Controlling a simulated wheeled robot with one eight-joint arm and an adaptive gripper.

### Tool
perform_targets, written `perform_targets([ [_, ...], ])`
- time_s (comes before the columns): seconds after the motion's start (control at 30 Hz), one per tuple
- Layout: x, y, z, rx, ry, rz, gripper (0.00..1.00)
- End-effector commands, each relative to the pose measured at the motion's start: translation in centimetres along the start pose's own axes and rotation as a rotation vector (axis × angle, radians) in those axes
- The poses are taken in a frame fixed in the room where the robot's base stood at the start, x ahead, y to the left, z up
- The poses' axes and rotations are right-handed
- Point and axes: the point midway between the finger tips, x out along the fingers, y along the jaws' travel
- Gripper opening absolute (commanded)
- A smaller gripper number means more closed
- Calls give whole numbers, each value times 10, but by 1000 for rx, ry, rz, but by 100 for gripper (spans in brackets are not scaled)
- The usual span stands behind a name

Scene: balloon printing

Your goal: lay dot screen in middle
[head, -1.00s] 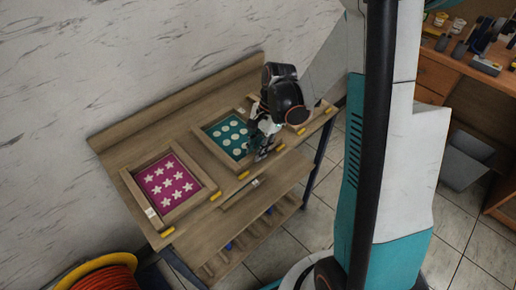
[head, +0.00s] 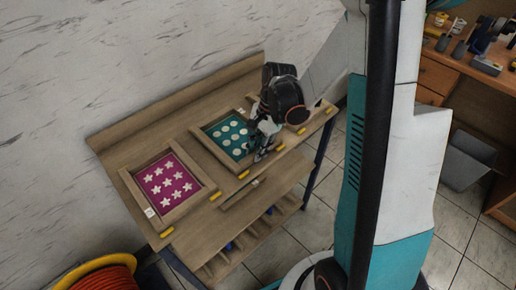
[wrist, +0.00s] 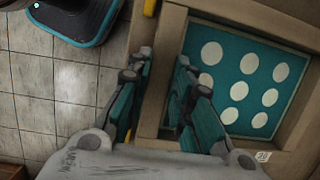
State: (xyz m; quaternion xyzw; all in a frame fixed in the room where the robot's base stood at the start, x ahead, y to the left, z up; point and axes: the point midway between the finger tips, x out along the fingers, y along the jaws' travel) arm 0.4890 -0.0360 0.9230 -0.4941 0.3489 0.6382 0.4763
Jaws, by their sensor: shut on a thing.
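The dot screen, a teal panel with white dots in a wooden frame (head: 209,144), is at the middle of the workbench, right of the star screen. It also shows in the wrist view, its frame (wrist: 172,35) filling the right half. My gripper (head: 261,153) is at the screen's front edge. In the wrist view my gripper (wrist: 166,68) has its teal-padded fingers on either side of the frame's near bar, shut on it. The screen looks flat on the bench, but I cannot tell whether it fully touches. My wrist hides its right part in the head view.
The star screen (head: 168,183), magenta with white stars, lies left on the workbench (head: 113,160). Yellow blocks (head: 243,175) line the front edge. Another wooden frame is partly hidden behind my wrist at right. A wall closes off the back.

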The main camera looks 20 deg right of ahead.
Motion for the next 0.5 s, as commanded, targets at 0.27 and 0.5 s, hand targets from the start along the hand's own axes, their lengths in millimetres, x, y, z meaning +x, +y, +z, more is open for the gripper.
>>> perform_targets([
  [0.27, 0, 0, 0, 0, 0, 0, 44],
  [0.5, 0, 0, 0, 0, 0, 0, 44],
])
